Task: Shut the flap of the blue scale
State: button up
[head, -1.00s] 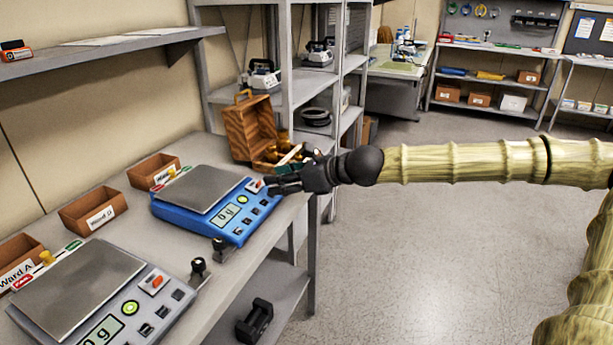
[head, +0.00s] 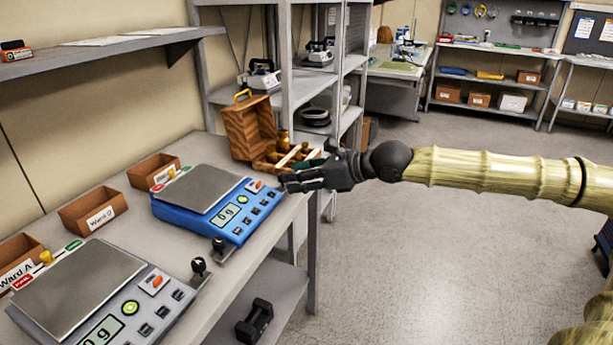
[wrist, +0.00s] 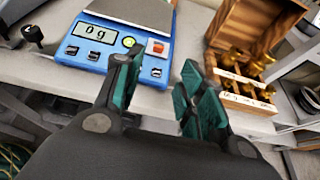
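The blue scale (head: 205,224) stands on the bench with a metal pan, a lit display, a green button and dark keys. It also shows in the wrist view (wrist: 75,50). A small white-framed orange-red part (wrist: 157,47) is at its right end. No part of the scale is clearly recognisable as a flap, so I cannot tell its state. My gripper (head: 284,183) is just right of the scale's right end, above the bench edge. In the wrist view its two dark green-padded fingers (wrist: 160,88) are apart with nothing between them, their tips near the scale's front right corner.
A wooden case (head: 250,132) with its lid raised holds brass weights, behind my gripper. A grey scale (head: 78,287) stands nearer on the bench. Brown bins (head: 93,210) line the wall side. A shelf rack (head: 283,60) stands behind. The floor (head: 410,260) right of the bench is clear.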

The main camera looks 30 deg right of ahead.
jog(key=shift+v, duration=0.85)
jog(key=shift+s, duration=0.1)
